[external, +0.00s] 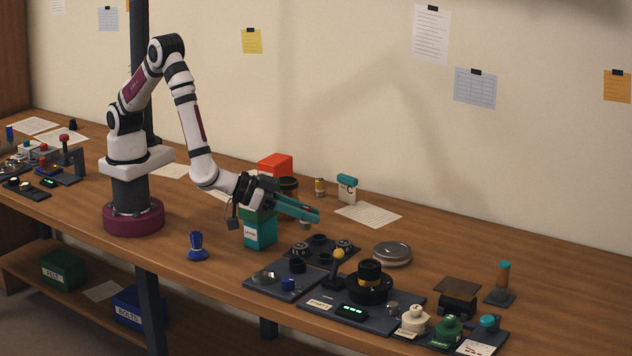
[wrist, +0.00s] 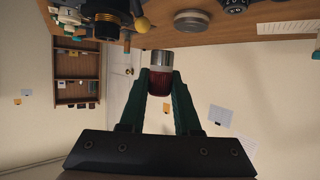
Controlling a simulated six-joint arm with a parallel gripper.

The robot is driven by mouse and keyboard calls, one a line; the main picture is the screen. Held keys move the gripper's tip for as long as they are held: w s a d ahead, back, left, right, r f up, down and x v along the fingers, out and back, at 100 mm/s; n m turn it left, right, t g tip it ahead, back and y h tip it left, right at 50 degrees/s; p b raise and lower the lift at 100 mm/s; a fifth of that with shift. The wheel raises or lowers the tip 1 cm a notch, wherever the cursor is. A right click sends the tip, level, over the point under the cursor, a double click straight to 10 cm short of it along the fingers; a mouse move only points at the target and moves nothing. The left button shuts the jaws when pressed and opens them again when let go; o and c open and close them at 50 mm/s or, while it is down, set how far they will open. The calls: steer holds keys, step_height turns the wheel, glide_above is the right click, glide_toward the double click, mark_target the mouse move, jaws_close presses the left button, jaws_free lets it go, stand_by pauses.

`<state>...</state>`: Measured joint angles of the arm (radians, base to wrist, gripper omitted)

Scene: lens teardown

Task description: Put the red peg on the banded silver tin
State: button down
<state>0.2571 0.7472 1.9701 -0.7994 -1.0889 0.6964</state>
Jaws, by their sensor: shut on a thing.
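My gripper (external: 312,215) is shut on the red peg; in the wrist view the green fingers of my gripper (wrist: 160,82) close on its sides. The red peg (wrist: 159,88) has a dark red ribbed body and a silver end that sticks out beyond the fingertips. In the external view it is mostly hidden by the fingers. The banded silver tin (external: 392,252) is round and low, and lies on the bench to the right of my gripper, apart from it. It also shows in the wrist view (wrist: 192,21).
A teal box (external: 260,233) stands just below my wrist, with a red box (external: 275,166) behind.

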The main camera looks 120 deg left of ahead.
steer(key=w+a+r, duration=0.2)
steer(key=w+a, duration=0.4)
glide_above(381, 245)
step_height(381, 245, down, 7)
steer(key=shift+r, duration=0.1)
step_height(381, 245, down, 3)
steer(key=shift+f, duration=0.5)
steer(key=c, duration=0.6)
jaws_free()
steer(key=shift+f, duration=0.15)
